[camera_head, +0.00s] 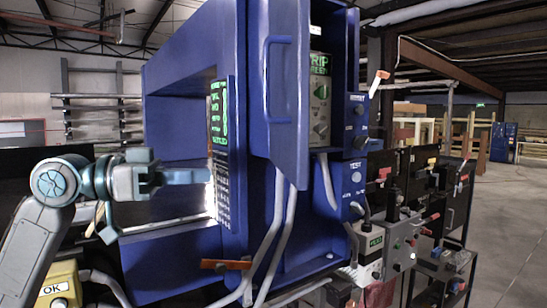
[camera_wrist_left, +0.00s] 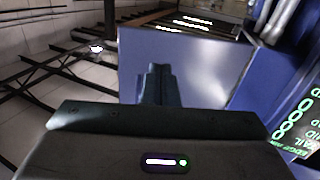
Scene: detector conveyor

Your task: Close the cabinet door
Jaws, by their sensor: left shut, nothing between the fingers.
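The blue cabinet door (camera_head: 291,140) stands open in the head view, swung out from the blue cabinet (camera_head: 343,35), with a blue bar handle (camera_head: 267,80) on its face. Inside the cabinet a grey-green unit (camera_head: 320,90) with a green lettered display shows. My left gripper (camera_head: 207,176) is shut and empty, left of and below the door handle, apart from the door. Its tips point right toward the lit display and keypad panel; I cannot tell if they touch it. The shut fingers also show in the left wrist view (camera_wrist_left: 156,82). My right gripper is not in view.
The keypad panel (camera_head: 222,190) is close to the fingertips. Grey conduits (camera_head: 290,225) run below the door. Control boxes with levers (camera_head: 400,240) crowd the right. A yellow OK box (camera_head: 58,288) is at lower left. Open floor lies far right.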

